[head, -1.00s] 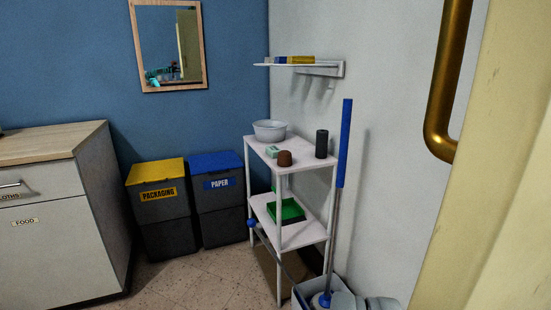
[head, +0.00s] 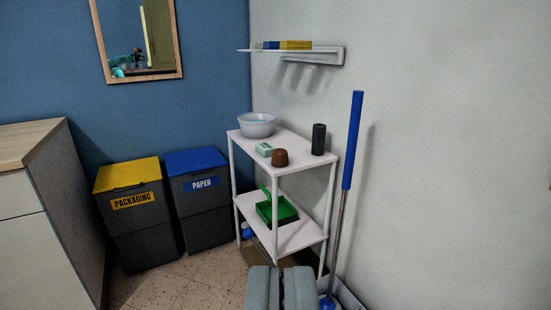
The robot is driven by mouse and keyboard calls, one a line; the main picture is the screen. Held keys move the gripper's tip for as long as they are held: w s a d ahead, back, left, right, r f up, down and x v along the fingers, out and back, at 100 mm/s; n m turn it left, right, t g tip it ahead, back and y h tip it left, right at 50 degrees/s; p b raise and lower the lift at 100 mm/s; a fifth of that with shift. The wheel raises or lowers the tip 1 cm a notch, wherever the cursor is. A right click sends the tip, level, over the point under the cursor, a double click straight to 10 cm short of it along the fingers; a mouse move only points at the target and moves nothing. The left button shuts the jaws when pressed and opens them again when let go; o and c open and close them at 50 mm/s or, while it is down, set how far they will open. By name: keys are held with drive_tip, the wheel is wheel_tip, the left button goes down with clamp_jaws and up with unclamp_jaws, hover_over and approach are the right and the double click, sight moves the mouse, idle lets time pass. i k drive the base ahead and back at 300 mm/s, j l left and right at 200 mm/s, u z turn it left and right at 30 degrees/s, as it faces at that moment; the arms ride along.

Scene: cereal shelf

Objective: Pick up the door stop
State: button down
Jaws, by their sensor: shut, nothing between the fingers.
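A small brown rounded piece, which looks like the door stop (head: 280,158), stands on the top board of the white shelf unit (head: 303,148), near its front edge. A pale green block (head: 264,149) lies just to its left, and a dark cylinder (head: 319,139) stands upright to its right. My gripper (head: 281,272) shows at the bottom of the view, its two grey fingers shut with nothing held. It appears below the door stop in the picture and well apart from it.
A grey bowl (head: 257,125) sits on the top board's back left. A green dustpan (head: 277,210) lies on the lower board. A blue-handled mop (head: 352,140) stands at the unit's right. Two bins, yellow-lidded (head: 127,173) and blue-lidded (head: 195,162), stand left. A wall shelf (head: 300,51) is above.

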sight(280, 160)
drive_tip(key=i+j, duration=0.3)
drive_tip(key=i, duration=0.15)
drive_tip(key=i+j+u, duration=0.1)
drive_tip(key=i+j, duration=0.25)
drive_tip(key=i, duration=0.15)
drive_tip(key=i+j, duration=0.25)
drive_tip(key=i, duration=0.25)
drive_tip(key=i+j+u, duration=0.1)
drive_tip(key=i+j, duration=0.2)
drive_tip(key=i, duration=0.15)
